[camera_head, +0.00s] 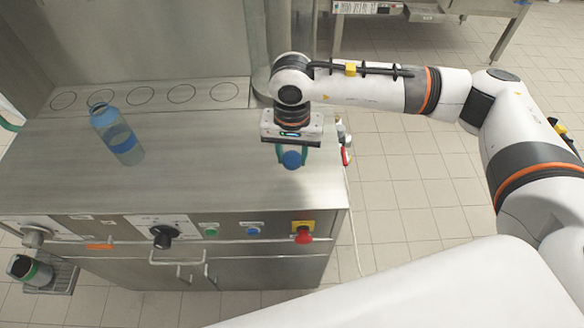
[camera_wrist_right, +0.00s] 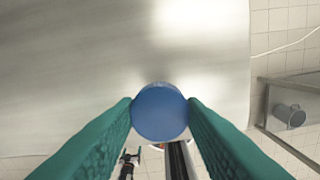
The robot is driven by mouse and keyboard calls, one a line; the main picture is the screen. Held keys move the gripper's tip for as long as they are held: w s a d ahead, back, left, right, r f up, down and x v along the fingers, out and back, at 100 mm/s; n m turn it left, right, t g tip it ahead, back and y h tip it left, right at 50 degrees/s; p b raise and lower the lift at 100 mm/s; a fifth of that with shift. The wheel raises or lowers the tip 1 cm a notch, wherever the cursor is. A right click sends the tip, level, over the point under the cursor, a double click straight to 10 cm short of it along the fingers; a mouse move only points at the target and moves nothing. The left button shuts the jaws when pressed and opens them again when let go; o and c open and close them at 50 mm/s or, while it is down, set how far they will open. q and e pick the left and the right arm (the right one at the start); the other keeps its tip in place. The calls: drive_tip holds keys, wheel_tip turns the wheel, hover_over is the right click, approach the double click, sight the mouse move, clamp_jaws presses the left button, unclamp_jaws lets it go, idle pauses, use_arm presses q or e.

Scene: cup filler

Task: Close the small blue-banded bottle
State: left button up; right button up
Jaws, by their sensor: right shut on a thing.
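The blue-banded bottle (camera_head: 118,136) stands on the left part of the steel counter. It is translucent light blue with a darker blue band low down. Its mouth is too small to make out clearly. My right gripper (camera_head: 292,158) is over the right part of the counter, well to the right of the bottle. Its green fingers are shut on a round blue cap (camera_head: 292,160). The cap also shows between the fingertips in the right wrist view (camera_wrist_right: 160,111). Only a green and white bit of my left gripper (camera_head: 10,122) shows at the left edge.
The steel counter (camera_head: 215,150) is clear between bottle and cap. Several drawn circles (camera_head: 181,93) line its back. Knobs and a red button (camera_head: 303,235) sit on the front panel.

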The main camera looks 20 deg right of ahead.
sight(293, 158)
drive_tip(key=shift+r+b, duration=0.4)
drive_tip(key=shift+r, duration=1.65)
drive_tip(key=shift+s, duration=0.1)
